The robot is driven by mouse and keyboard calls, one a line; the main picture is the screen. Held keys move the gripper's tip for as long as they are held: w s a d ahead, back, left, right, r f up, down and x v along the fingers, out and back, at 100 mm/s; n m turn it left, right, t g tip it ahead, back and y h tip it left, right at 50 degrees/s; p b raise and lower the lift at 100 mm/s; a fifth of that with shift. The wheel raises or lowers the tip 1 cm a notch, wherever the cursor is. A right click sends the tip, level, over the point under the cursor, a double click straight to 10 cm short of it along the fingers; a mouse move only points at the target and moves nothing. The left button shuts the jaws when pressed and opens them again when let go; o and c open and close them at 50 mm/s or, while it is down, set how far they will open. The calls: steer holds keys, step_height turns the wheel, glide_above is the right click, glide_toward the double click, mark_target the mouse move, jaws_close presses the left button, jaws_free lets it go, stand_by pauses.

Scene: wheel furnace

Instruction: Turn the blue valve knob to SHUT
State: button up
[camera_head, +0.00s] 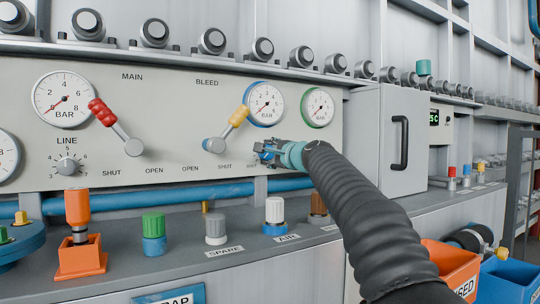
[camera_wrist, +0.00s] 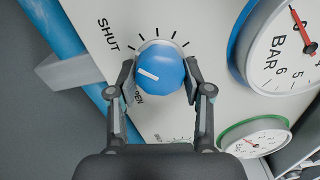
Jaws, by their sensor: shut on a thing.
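The blue valve knob (camera_wrist: 168,68) is a round blue cap with a short white line on its face. In the wrist view the line lies left of the knob's centre and slants slightly down to the right. Printed SHUT stands at the upper left of the knob, and a partly hidden OPEN at its lower left. My gripper (camera_wrist: 160,80) has a finger on each side of the knob and is shut on it. In the head view my gripper (camera_head: 266,153) is at the panel and mostly hides the knob.
Left of my gripper are a yellow-handled BLEED lever (camera_head: 232,126) and a red-handled MAIN lever (camera_head: 115,125). Pressure gauges (camera_head: 265,103) sit just above. A blue pipe (camera_head: 150,195) runs below the panel. Several coloured caps and a white AIR knob (camera_head: 274,212) stand on the ledge.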

stand_by(0.3)
steer(key=o, duration=1.1)
steer(key=shift+o, duration=0.2)
steer(key=v, duration=1.2)
steer(key=s+d+f+n+g+h+p, duration=0.2)
steer(key=s+d+f+n+g+h, duration=0.1)
steer(key=s+f, duration=0.7)
steer(key=s+d+f+n+g+h+p, duration=0.3)
steer(key=s+d+f+n, duration=0.3)
steer(key=s+f, duration=0.5)
steer(key=s+d+f+n+g+h+p, duration=0.3)
steer(key=s+d+f, duration=0.4)
steer(key=s, duration=1.2)
step_height(320, 180, down, 4)
steer(key=shift+s+d+r+n+h, duration=0.2)
steer(key=shift+n+h, duration=0.3)
steer(key=shift+n, duration=0.2)
